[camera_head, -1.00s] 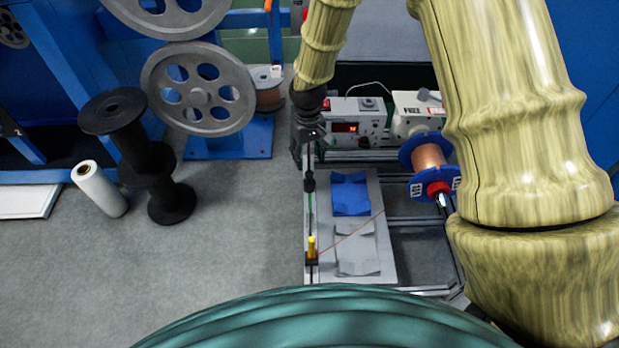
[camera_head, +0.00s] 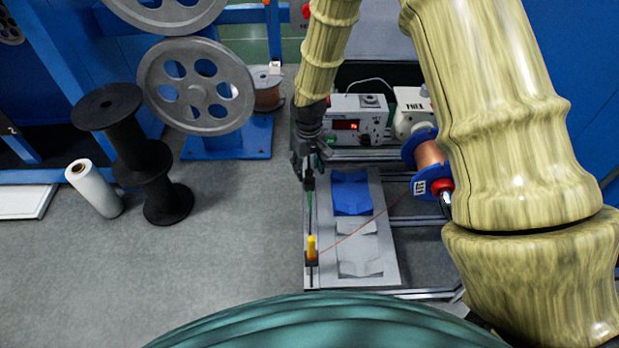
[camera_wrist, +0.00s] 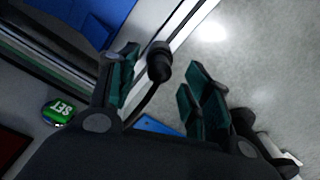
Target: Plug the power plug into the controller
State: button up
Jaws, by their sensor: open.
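The controller (camera_head: 357,122) is a white box with a red lit display and knobs, at the back of the bench in the head view. Its green SET button (camera_wrist: 58,112) shows at the left in the wrist view. My gripper (camera_head: 309,165) is open, in front of the controller's left side. In the wrist view my gripper (camera_wrist: 160,88) has its dark green finger pads spread apart. A black round-ended piece with a black cable, seemingly the power plug (camera_wrist: 158,62), shows between and just beyond the fingertips. I cannot tell whether the pads touch it. The controller's socket is not distinguishable.
A second white box (camera_head: 412,112) and a copper wire spool (camera_head: 430,158) stand to the right. A grey plate (camera_head: 385,235) with a blue block (camera_head: 351,194) lies in front. A yellow-topped post (camera_head: 311,246) stands nearer. Floor at left is clear before black reels (camera_head: 145,165).

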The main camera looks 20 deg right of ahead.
aim_at(309, 171)
notch_tip(309, 171, down, 3)
jog(key=shift+f+b, duration=0.2)
jog(key=shift+b, duration=0.65)
jog(key=shift+r, duration=0.1)
jog(key=shift+c, duration=0.2)
jog(key=c, duration=1)
